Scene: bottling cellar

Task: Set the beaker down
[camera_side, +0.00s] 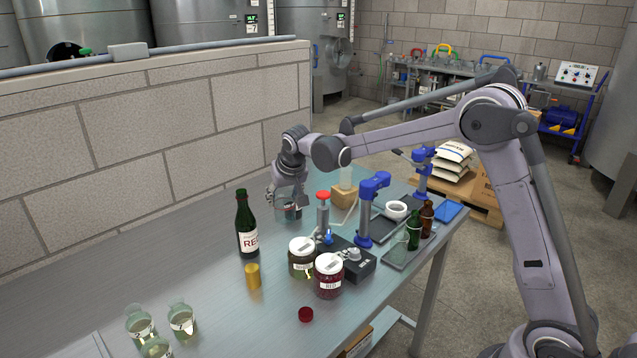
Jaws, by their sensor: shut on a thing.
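My gripper (288,203) points down over the far part of the steel bench, close to the block wall. It is shut on a small beaker (292,212), which looks clear with a dark or teal tint. The fingers hide part of it. I cannot tell whether its base touches the bench (205,275) or hangs just above it. Several other glass beakers with pale liquid stand at the near left, among them one beaker (140,325) and another beaker (182,319).
A dark green wine bottle (246,225) and a gold cylinder (253,276) stand left of my gripper. Two lidded jars (329,276), a red-topped device (323,210) and a blue-headed stand (370,210) stand to the right. The bench between bottle and near beakers is clear.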

